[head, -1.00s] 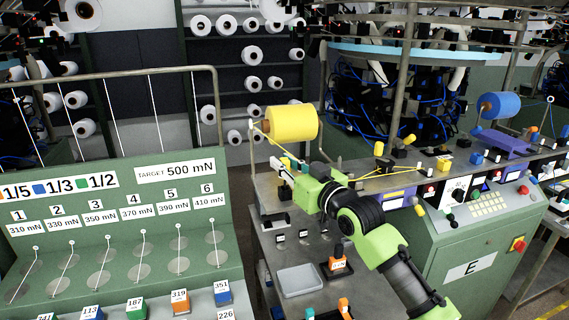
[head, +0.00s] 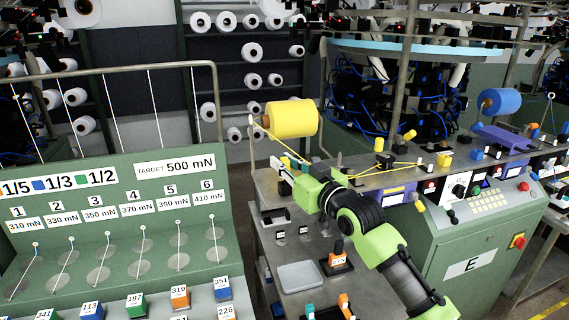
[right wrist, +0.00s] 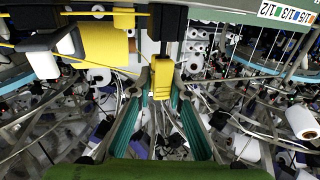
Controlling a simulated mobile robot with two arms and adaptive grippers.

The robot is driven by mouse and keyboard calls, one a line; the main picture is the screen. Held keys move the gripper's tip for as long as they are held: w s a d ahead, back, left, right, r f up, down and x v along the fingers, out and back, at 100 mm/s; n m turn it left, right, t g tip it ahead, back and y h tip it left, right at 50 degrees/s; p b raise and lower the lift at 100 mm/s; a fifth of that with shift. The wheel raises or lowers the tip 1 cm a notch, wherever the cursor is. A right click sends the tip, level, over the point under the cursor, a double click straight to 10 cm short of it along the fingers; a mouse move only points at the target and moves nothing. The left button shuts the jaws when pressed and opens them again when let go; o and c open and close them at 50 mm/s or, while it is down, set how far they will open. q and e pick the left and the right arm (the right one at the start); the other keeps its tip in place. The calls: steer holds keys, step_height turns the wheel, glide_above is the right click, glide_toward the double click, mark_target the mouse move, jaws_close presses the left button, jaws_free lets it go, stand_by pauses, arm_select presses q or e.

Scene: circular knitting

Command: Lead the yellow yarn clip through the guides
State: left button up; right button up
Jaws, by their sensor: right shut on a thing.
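The yellow yarn clip (right wrist: 162,78) is between the fingertips of my right gripper (right wrist: 160,95) in the right wrist view. In the head view my right gripper (head: 283,175) is shut at the left edge of the machine's bench, below the yellow spool (head: 291,118); the clip is mostly hidden there. Yellow yarn (head: 276,141) runs from the spool down toward the gripper. More yellow yarn (head: 385,169) lies angled around a black post with a yellow top (head: 379,146). A dark upright guide-like part (right wrist: 168,22) stands just beyond the clip in the wrist view. My left gripper is not in view.
A green tension panel (head: 130,215) stands at the left. A blue spool (head: 498,102) and control panel E (head: 475,240) are at the right.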

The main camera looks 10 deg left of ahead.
steer(key=shift+f, duration=0.15)
steer(key=shift+f, duration=0.3)
steer(key=o, duration=1)
steer(key=v, duration=1.2)
